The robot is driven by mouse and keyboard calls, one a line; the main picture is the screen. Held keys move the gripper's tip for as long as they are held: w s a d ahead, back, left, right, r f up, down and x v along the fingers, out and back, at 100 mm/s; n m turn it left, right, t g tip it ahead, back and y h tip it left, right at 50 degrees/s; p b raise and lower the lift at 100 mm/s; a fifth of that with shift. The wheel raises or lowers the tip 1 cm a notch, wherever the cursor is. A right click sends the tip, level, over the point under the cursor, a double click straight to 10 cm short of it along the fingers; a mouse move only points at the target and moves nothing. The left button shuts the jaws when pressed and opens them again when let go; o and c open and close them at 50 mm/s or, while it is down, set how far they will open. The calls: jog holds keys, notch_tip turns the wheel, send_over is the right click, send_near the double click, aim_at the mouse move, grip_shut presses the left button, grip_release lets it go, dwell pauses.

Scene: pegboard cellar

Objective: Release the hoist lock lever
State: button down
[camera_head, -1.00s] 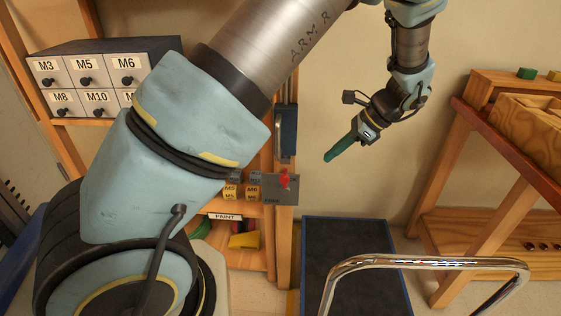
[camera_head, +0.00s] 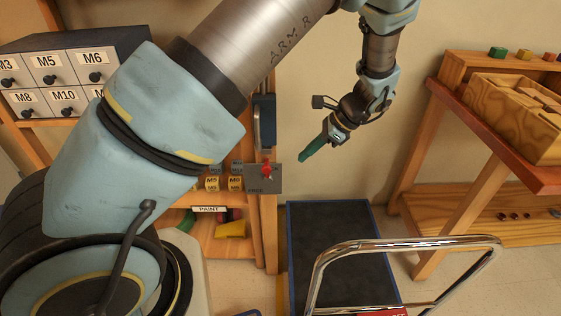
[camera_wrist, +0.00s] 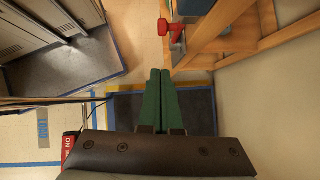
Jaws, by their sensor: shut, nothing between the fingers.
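The hoist lock lever (camera_head: 267,170) is a small red handle on a grey plate (camera_head: 252,180) fixed to a wooden post. Lettering on the plate looks like "FREE". In the wrist view a red knob on a red stem (camera_wrist: 165,27) shows near the top, beyond the fingertips. My gripper (camera_head: 305,155) has green fingers, shut and empty, pointing down and left. It is to the right of the lever and apart from it. In the wrist view the two green fingers (camera_wrist: 160,75) lie side by side, with the red knob ahead of them.
A chrome rail (camera_head: 400,245) and a dark blue-edged mat (camera_head: 335,240) lie below. A labelled drawer cabinet (camera_head: 70,75) stands at left. A wooden bench (camera_head: 500,125) with a box (camera_head: 515,110) stands at right. Open wall space lies between post and bench.

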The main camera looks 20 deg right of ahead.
aim_at(265, 167)
jog(key=w+a+f+p, duration=0.2)
jog(key=w+a+f, duration=0.1)
jog(key=a, duration=0.3)
jog(key=shift+f, duration=0.8)
jog(key=shift+w+a+r+p, duration=0.15)
jog(key=shift+a+p, duration=0.05)
jog(key=shift+a, duration=0.3)
jog(key=shift+w+a+r+p, duration=0.1)
jog(key=shift+w+a+p, duration=0.05)
jog(key=shift+a, duration=0.3)
jog(key=shift+w+a+r+p, duration=0.15)
jog(key=shift+a+p, duration=0.05)
jog(key=shift+a, duration=0.3)
